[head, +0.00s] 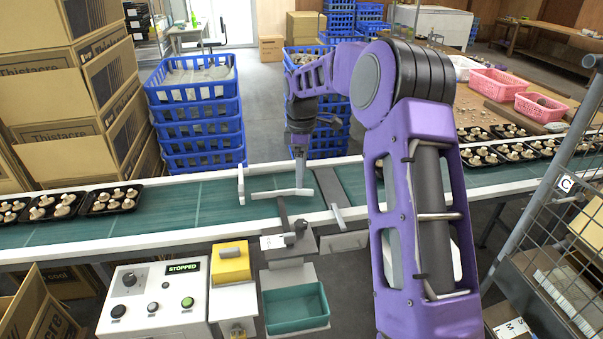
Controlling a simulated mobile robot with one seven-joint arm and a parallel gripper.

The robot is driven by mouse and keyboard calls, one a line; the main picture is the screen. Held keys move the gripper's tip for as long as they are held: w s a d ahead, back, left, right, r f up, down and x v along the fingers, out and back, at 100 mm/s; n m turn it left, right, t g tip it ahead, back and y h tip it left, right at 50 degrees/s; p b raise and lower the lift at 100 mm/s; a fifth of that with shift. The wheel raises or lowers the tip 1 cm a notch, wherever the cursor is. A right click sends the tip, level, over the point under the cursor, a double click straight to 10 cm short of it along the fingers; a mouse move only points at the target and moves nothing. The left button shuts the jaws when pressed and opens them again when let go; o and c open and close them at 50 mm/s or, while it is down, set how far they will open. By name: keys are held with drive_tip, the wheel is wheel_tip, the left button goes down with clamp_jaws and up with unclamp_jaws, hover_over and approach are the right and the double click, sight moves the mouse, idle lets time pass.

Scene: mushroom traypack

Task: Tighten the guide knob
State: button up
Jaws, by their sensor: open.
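A small dark knob (299,226) sits on a grey clamp block (272,242) at the near edge of the conveyor; I take it as the guide knob. A dark rod (283,212) runs from the block over the belt towards a pale guide bar (282,193). My gripper (300,180) points down over the belt, beyond the knob and close above the guide bar. Its fingers are small here, and whether they touch the bar cannot be told. It is apart from the knob. How tight the knob is cannot be seen.
The green conveyor belt (170,215) carries black mushroom trays (111,201) at left and more at right. A control box (155,302) reads STOPPED. A yellow block (231,264) and teal bin (296,307) stand in front. Blue crates (200,115) stand behind; a wire mesh frame (560,235) is at right.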

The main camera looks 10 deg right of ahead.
drive_tip(key=n+b, duration=0.2)
drive_tip(key=b, duration=0.1)
approach(301, 223)
wheel_tip(301, 223, down, 9)
drive_tip(key=shift+r, duration=0.15)
idle(0.3)
drive_tip(key=shift+d, duration=0.1)
clamp_jaws()
